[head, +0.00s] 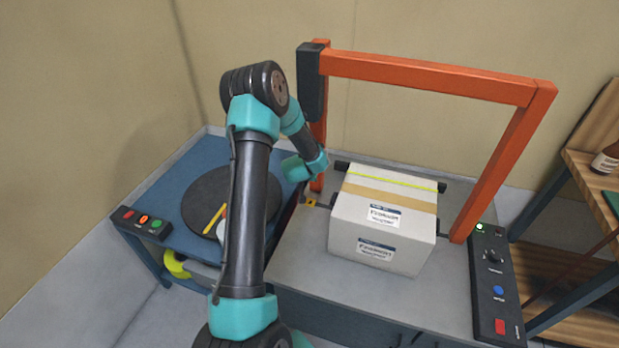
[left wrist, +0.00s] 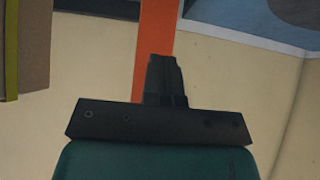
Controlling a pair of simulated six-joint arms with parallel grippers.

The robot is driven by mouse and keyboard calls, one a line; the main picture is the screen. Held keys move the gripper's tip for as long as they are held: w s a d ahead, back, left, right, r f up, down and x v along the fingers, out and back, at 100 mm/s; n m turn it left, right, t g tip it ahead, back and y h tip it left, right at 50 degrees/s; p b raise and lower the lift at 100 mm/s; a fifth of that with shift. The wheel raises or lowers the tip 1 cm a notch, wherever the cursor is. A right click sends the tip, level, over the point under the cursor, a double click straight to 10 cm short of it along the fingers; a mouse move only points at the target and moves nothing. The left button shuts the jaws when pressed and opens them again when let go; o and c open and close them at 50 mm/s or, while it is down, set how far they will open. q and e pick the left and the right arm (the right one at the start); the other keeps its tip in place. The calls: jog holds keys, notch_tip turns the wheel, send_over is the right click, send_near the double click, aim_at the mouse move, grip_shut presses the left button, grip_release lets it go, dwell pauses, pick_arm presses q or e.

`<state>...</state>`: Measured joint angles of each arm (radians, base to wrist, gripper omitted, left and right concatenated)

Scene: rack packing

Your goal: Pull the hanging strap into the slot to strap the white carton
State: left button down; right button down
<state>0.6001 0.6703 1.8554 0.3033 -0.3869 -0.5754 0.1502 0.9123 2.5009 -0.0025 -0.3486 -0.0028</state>
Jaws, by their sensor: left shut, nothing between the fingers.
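The white carton (head: 350,222) with a tan tape band and labels stands on the grey machine top under an orange arch. A thin yellow-green strap (head: 395,181) crosses the carton's top. Its hanging end is not clear in the head view. A small orange-yellow marked piece (head: 310,202) sits left of the carton; I cannot tell whether it is the slot. My left gripper's fingers are shut and empty in the left wrist view (left wrist: 164,80), in front of an orange post. In the head view its wrist is beside the arch's left post, left of the carton. My right gripper is not in view.
The orange arch (head: 430,78) spans over the carton, with a dark box on its left post. A control panel (head: 498,285) lies on the right. A blue table (head: 172,197) with a dark round plate stands left. The machine top in front of the carton is clear.

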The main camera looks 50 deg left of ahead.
pick_arm(q)
jog(key=r+v, duration=0.1)
jog(key=v, duration=1)
jog(key=shift+w+a, duration=0.2)
jog(key=shift+w, duration=0.05)
